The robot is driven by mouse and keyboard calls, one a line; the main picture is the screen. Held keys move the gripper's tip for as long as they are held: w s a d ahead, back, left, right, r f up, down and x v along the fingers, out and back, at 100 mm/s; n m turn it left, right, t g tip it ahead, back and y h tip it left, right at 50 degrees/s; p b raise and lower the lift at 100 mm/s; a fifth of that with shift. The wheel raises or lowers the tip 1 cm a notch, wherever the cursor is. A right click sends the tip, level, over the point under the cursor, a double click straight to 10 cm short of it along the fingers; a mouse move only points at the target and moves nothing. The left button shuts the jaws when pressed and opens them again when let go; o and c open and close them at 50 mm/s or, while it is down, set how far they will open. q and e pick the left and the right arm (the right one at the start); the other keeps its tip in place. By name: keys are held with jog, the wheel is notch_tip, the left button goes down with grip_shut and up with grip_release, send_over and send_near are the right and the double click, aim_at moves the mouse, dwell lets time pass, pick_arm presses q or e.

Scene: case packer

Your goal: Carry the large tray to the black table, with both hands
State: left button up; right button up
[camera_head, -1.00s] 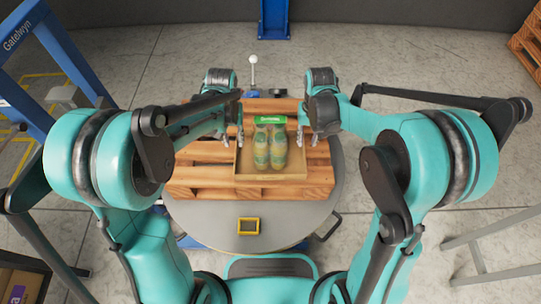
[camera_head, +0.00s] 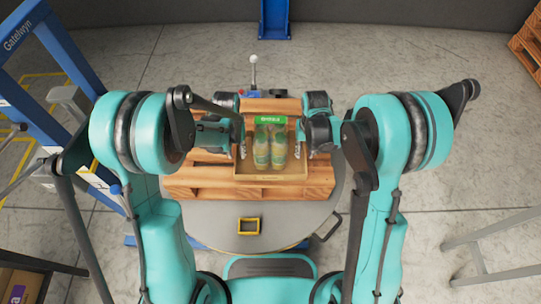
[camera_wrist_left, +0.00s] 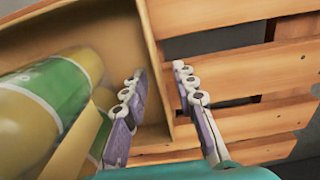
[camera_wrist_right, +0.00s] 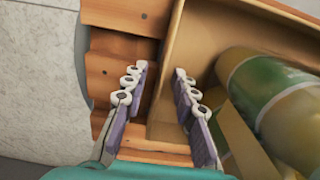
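The large tray (camera_head: 246,172) is a shallow cardboard-brown tray holding large yellow-green bottles and a green label at its far end. It lies on a wooden pallet (camera_head: 200,184). My left gripper (camera_head: 241,150) is at the tray's left wall; in the left wrist view (camera_wrist_left: 160,72) its fingers are apart, one on each side of the wall. My right gripper (camera_head: 302,150) is at the right wall; in the right wrist view (camera_wrist_right: 162,72) its fingers are also apart with the wall between them. No clear finger contact shows. The black table is not recognisable in view.
The pallet rests on a round grey platform (camera_head: 205,225) with a yellow square frame (camera_head: 249,226) at its front. A blue frame (camera_head: 40,75) stands at left, and a grey metal frame (camera_head: 490,235) at right. Open floor lies around.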

pick_arm(q)
grip_shut()
pick_arm(e)
grip_shut()
pick_arm(q)
jog(key=shift+r, duration=0.1)
pick_arm(e)
jog(key=shift+r, duration=0.1)
